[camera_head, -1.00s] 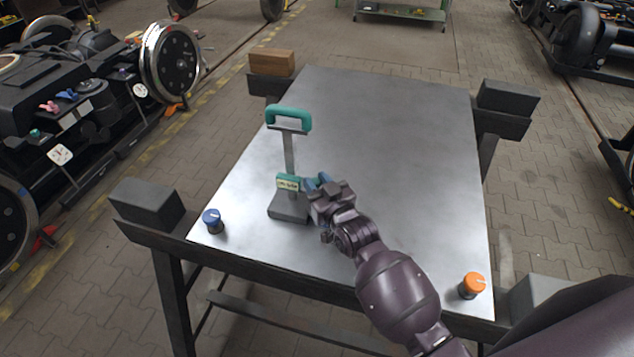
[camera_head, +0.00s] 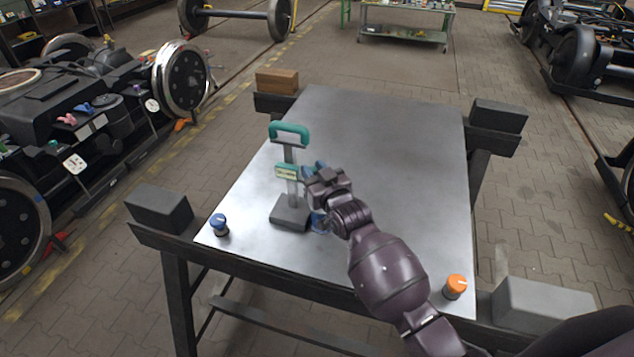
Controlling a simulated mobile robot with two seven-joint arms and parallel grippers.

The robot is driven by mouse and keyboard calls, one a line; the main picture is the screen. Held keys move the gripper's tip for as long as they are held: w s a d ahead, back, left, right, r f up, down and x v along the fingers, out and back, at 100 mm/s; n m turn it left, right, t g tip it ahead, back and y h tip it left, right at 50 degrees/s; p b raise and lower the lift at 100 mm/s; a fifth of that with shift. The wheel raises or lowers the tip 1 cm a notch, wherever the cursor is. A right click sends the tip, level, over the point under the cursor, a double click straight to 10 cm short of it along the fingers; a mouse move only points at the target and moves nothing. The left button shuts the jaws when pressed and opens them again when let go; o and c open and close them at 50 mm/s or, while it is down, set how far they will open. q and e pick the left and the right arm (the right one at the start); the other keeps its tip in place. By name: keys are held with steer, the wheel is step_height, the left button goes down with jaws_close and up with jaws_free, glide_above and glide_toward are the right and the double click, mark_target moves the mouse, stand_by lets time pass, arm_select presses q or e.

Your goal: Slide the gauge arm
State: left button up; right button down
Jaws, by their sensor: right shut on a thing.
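The gauge stands upright on the metal table, with a grey base (camera_head: 288,218), a grey post and a teal handle (camera_head: 289,130) on top. The gauge arm (camera_head: 287,171), a teal slider with a pale label, sits on the post a little above mid-height, below the top handle. My right gripper (camera_head: 314,176) is at the slider's right side, shut on the gauge arm. Its fingers and the grip point are partly hidden by the wrist. A small blue part shows low, right of the base; I cannot tell what it belongs to. My left gripper is not in view.
A blue knob (camera_head: 219,224) stands on the table left of the gauge, and an orange knob (camera_head: 455,287) at the front right. The table (camera_head: 390,130) is clear behind. A wooden block (camera_head: 277,81) and dark blocks sit at the corners.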

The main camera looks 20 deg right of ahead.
steer(key=shift+w+r+p, duration=0.25)
steer(key=shift+r+p, duration=0.25)
steer(key=shift+r, duration=0.3)
steer(key=c, duration=0.9)
jaws_free()
steer(key=shift+s+d+f, duration=0.1)
steer(key=shift+s, duration=0.4)
steer(key=s, duration=0.3)
steer(key=s+d, duration=0.1)
steer(key=s, duration=0.5)
steer(key=shift+s+d+b, duration=0.3)
steer(key=shift+s+d, duration=0.05)
steer(key=shift+d, duration=0.05)
